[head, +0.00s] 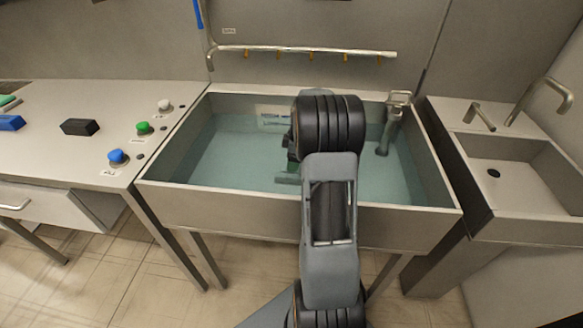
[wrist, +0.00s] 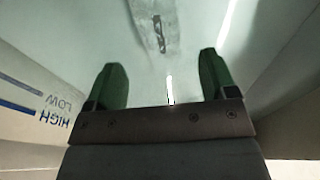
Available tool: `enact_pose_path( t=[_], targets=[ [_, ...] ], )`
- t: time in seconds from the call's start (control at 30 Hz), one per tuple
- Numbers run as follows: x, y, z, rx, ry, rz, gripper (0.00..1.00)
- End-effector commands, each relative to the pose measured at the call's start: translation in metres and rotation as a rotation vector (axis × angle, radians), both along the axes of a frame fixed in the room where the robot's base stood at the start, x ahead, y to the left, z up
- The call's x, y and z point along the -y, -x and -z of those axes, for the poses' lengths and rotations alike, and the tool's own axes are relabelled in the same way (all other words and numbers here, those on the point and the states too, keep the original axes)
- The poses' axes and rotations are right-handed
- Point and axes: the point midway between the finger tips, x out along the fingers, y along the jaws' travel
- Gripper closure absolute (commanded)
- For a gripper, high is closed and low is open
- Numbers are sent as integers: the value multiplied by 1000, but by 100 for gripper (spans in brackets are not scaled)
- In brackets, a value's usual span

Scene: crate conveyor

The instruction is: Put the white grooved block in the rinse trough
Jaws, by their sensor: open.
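The rinse trough (head: 230,205) is a large steel basin with greenish-blue water (head: 235,155), in the middle of the head view. My gripper (head: 287,168) is over the trough, partly hidden by my arm. In the wrist view my gripper (wrist: 162,85) shows two green fingers spread apart with nothing between them. A trough wall (wrist: 30,110) with blue HIGH and LOW marks is at the left of that view. I cannot make out the white grooved block in either view. My arm covers part of the trough, and glare blurs the water.
A standpipe (head: 389,130) stands in the trough's right side. A spray bar (head: 300,51) runs behind it. A sink (head: 530,185) is at the right.

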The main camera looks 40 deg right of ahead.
Motion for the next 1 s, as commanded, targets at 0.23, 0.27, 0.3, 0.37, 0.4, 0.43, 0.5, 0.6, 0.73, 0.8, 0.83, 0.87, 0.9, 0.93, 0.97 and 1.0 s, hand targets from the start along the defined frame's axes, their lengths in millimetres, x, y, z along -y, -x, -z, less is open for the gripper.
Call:
enact_pose_path(
  t=[0.23,0.27,0.3,0.37,0.4,0.43,0.5,0.6,0.73,0.8,0.83,0.87,0.9,0.93,0.97,1.0],
  targets=[
    [4,3,-31,0,0,1,21],
    [4,3,-32,0,0,1,21],
    [4,4,-34,0,0,0,21],
    [4,4,-36,0,0,0,21],
    [4,4,-37,0,0,0,21],
    [4,4,-37,0,0,0,21],
    [4,4,-38,0,0,0,21],
    [4,4,-38,0,0,0,21],
    [4,4,-38,0,0,0,21],
    [4,4,-37,0,0,0,21],
    [4,4,-37,0,0,0,21],
    [4,4,-37,0,0,0,21],
    [4,4,-37,0,0,0,21],
    [4,4,-37,-1,-1,0,21],
    [4,4,-37,0,0,2,21],
    [4,4,-37,-2,-2,9,21]
  ],
)
